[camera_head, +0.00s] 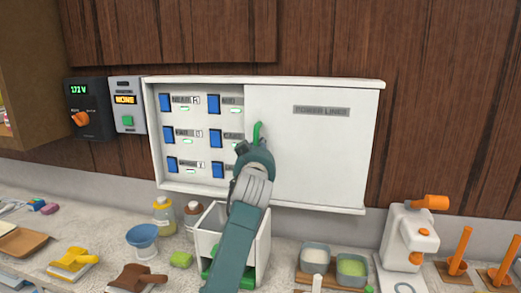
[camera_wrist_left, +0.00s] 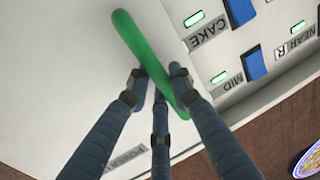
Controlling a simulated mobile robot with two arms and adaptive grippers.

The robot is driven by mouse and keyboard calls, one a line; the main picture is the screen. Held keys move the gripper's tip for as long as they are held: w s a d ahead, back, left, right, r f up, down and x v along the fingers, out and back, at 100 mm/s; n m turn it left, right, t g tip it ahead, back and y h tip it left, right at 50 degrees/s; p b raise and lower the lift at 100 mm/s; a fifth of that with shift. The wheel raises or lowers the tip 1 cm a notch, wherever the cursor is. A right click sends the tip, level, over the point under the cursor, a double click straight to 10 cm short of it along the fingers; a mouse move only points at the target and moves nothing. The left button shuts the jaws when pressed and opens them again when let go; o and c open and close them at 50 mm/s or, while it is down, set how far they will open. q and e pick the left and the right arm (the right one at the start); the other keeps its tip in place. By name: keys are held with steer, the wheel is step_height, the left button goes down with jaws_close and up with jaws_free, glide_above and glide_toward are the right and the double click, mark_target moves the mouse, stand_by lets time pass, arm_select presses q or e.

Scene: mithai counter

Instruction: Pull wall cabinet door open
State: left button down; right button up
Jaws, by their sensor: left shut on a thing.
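The white wall cabinet (camera_head: 300,84) hangs on the wood-panelled wall. Its plain door panel (camera_head: 325,155), marked POWER LINES, covers the right half. The left half shows blue switches with labels and small green lights. A green bar handle (camera_head: 257,130) sits at the panel's left edge. My left gripper (camera_head: 255,150) is at this handle and hides its lower part. In the left wrist view, my fingers (camera_wrist_left: 160,85) are closed around the green handle (camera_wrist_left: 135,38), against the white panel (camera_wrist_left: 80,65). My right gripper is not in view.
Left of the cabinet are a voltage meter (camera_head: 90,110) and a grey switch box (camera_head: 128,105).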

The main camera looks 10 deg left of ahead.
arm_select(q)
steer(key=shift+d, duration=0.15)
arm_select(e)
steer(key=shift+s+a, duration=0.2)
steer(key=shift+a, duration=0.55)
arm_select(q)
steer(key=c, duration=1.6)
jaws_free()
steer(key=shift+o, duration=0.2)
steer(key=shift+s, duration=0.15)
steer(key=s+d, duration=0.2)
steer(key=s, duration=0.9)
steer(key=shift+s, duration=0.4)
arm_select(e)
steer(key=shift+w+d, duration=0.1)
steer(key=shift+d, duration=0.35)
